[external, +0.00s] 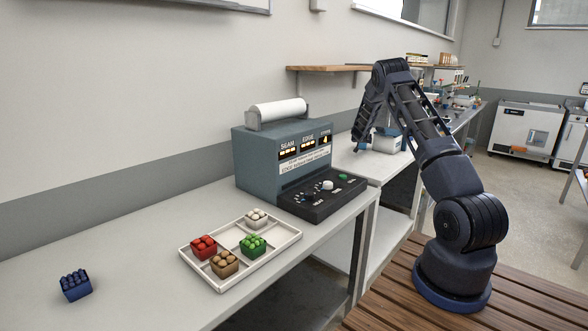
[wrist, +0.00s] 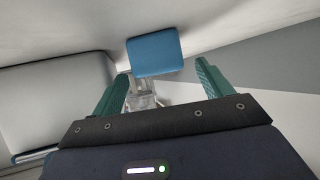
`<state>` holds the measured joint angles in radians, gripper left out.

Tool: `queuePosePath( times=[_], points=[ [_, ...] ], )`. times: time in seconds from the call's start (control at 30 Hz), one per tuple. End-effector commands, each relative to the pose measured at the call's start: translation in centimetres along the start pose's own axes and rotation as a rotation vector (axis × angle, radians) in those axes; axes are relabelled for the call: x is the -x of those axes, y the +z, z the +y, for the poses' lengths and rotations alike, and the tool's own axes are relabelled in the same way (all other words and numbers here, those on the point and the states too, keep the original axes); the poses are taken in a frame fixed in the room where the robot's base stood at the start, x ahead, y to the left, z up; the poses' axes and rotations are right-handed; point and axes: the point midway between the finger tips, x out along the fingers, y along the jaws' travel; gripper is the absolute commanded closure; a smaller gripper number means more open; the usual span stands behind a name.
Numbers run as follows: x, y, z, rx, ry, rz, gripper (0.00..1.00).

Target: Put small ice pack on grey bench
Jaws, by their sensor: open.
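A flat blue rectangular block (wrist: 155,52), likely the small ice pack, shows at the top middle of the wrist view, just beyond and between my fingertips. My gripper (wrist: 162,72) has its two green fingers spread, with nothing held between them. In the external view my gripper (external: 360,143) hangs low over the far bench section, behind the machine. Some blue (external: 387,129) shows behind it there, too small to identify. The light grey bench (external: 130,232) runs along the wall in the external view.
A dark teal machine (external: 262,155) with a white roll stands on the near bench. In front are a white tray (external: 287,247) with small filled cups and a blue cup (external: 75,285). A white box (external: 388,143) is near my gripper. A wooden shelf (external: 330,68) is above.

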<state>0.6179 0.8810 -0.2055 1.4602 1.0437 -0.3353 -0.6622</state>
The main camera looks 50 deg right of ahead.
Motion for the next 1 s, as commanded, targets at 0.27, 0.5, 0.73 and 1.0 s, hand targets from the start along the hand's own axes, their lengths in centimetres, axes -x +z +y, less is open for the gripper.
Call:
queuePosePath(
  times=[0.27, 0.5, 0.73, 1.0],
  points=[
    [-2.9, 0.0, -0.1, -0.001, 0.0, 0.001, 0.22],
    [-3.2, 0.1, -0.1, 0.0, 0.0, 0.0, 0.22],
    [-3.1, 0.1, -0.1, 0.0, 0.0, 0.0, 0.57],
    [-3.1, 0.0, -0.1, 0.0, 0.0, 0.0, 0.77]
  ],
)
